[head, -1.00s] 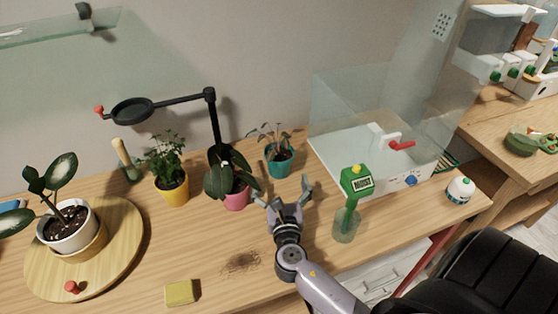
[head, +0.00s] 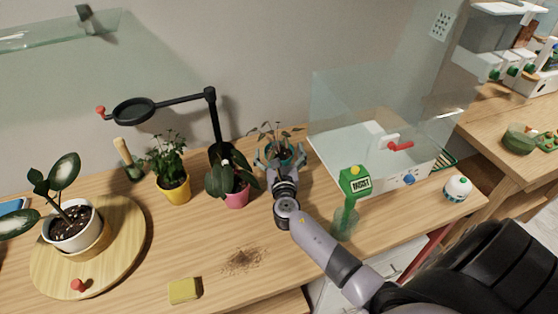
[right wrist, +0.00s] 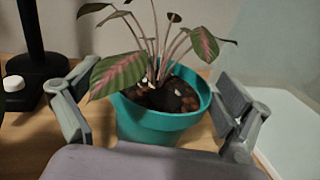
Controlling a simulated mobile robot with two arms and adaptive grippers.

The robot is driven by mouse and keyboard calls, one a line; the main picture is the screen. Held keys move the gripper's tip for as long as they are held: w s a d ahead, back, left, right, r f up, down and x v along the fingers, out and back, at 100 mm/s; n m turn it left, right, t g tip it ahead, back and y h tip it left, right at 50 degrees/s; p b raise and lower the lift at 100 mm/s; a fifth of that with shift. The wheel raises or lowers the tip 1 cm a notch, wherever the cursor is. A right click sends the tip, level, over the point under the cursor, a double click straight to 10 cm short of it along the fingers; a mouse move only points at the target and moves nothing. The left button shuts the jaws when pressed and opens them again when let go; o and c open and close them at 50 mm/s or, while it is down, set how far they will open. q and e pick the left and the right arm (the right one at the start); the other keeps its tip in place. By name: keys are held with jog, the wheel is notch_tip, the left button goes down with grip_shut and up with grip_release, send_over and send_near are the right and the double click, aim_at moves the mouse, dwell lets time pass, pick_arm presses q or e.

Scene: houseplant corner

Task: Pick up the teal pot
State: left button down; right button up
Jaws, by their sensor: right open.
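The teal pot (right wrist: 155,128) holds a plant with pink-veined leaves (right wrist: 120,72) and dark soil. In the head view the teal pot (head: 296,153) stands at the back of the table, partly hidden behind my right gripper (head: 278,160). In the right wrist view my right gripper (right wrist: 155,115) is open, with one finger on each side of the pot. A gap shows between the left finger and the pot; the right finger is close to the rim, and I cannot tell whether it touches. My left gripper is not in view.
A pink pot (head: 237,198) stands just left of my right gripper, beside a black lamp stand (head: 216,125). A glass-walled white case (head: 370,150) is to the right. A yellow sponge (head: 184,291) lies in front.

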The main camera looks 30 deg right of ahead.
jog(key=shift+c, duration=0.5)
jog(key=c, duration=1.3)
jog(key=shift+c, duration=0.5)
jog(key=shift+r, duration=0.15)
